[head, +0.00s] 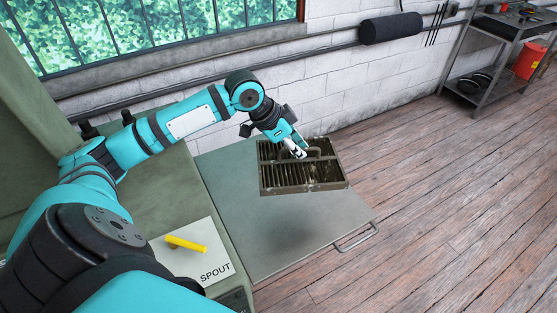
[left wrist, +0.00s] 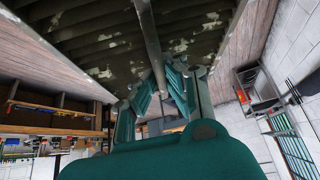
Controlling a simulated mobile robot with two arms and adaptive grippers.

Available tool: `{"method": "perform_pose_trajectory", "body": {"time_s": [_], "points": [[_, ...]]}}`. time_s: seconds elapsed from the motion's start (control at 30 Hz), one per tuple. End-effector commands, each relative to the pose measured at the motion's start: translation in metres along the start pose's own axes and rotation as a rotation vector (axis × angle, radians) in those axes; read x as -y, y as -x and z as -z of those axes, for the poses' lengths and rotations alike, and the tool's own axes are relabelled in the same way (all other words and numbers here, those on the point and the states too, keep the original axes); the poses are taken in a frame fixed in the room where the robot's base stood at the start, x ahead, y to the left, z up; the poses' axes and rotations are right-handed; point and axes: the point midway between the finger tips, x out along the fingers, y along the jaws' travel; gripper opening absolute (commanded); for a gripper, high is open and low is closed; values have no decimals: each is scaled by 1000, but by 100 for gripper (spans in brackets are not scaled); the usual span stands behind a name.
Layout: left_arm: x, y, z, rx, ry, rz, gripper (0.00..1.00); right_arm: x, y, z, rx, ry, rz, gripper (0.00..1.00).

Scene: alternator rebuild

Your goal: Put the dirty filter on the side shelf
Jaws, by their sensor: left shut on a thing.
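The dirty filter (head: 322,178) is a dark, grimy, slatted rectangular panel with a handle bar on it. In the head view it hangs above the grey side shelf (head: 240,235), and a soft shadow lies on the shelf below. My left gripper (head: 299,152) is shut on the filter's handle. In the left wrist view the slatted filter (left wrist: 110,40) fills the top with pale stains, and its bar runs down between my left fingers (left wrist: 160,95). My right gripper is not in view.
A white card marked SPOUT (head: 205,262) with a yellow spout (head: 186,243) lies left of the shelf. The shelf has a metal rail handle (head: 357,238) at its right edge. A white block wall (head: 350,95) stands behind. The wooden floor to the right is open.

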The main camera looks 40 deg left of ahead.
Motion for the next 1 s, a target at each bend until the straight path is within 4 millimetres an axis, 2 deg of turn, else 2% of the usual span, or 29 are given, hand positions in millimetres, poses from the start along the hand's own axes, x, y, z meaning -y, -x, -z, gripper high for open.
{"method": "perform_pose_trajectory", "body": {"time_s": [0.27,0.7,0.87,1.0], "points": [[0,-19,-12,-2,-1,1,0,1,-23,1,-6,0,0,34],[0,-70,-45,-2,-1,1,0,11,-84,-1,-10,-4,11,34],[0,-78,-50,-1,0,0,0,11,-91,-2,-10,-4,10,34],[-1,-96,-62,2,3,-4,0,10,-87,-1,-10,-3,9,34]]}}
